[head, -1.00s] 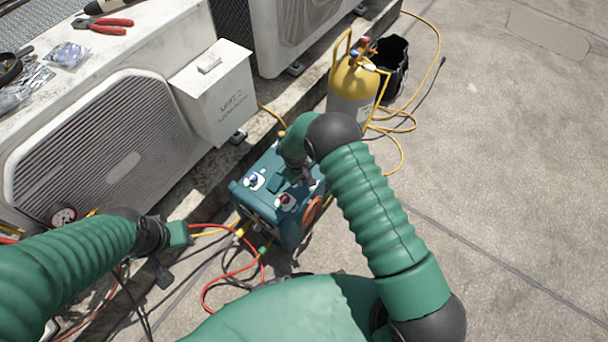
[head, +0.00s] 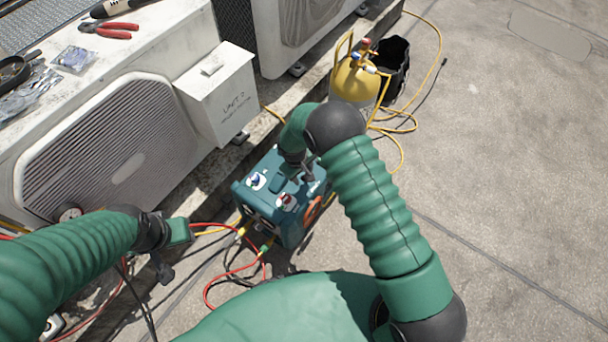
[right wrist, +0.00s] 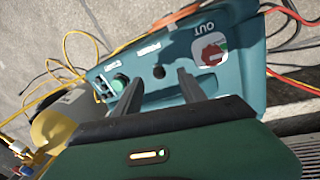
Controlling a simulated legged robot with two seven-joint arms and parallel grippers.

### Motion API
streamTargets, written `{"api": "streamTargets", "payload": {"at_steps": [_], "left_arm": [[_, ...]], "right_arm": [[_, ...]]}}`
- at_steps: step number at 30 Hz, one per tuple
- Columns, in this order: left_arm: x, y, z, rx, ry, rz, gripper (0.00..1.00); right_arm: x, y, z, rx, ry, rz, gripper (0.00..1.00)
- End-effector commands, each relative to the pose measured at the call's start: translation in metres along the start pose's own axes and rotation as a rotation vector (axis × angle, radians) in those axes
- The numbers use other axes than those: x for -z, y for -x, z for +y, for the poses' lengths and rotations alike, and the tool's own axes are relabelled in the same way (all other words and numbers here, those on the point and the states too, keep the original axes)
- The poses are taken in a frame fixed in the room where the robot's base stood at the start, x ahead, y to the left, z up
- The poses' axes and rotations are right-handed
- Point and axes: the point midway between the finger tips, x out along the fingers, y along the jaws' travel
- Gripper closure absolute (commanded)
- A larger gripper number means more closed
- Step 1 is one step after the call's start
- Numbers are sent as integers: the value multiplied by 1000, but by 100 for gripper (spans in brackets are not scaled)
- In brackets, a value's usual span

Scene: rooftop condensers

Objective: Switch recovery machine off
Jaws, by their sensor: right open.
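The teal recovery machine (head: 275,229) stands on the ground by the condensers, with a blue knob (head: 256,181) and a red knob (head: 287,201) on its top panel. In the right wrist view, its panel (right wrist: 235,85) shows the red knob (right wrist: 211,54) under the word OUT, a dark round hole and a small green-and-black part (right wrist: 119,84), possibly the switch.
Red and yellow hoses (head: 229,272) run from the machine's front. A yellow-topped cylinder (head: 355,82) and a black bucket (head: 394,65) stand behind it. A white UNIT 2 box (head: 218,98) and condensers (head: 110,150) are at left. Open concrete lies right.

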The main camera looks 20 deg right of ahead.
Motion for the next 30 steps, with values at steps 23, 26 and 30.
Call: {"api": "streamTargets", "payload": {"at_steps": [23, 26, 30], "left_arm": [[10, 40, 0, 0, 0, 0, 64], [10, 40, 0, 0, 0, 0, 64], [10, 40, 0, 0, 0, 0, 64]], "right_arm": [[0, 108, 0, 0, 1, -2, 52], [0, 108, 0, 0, 1, -2, 52], [-2, 114, 2, 3, -10, 1, 52]]}}
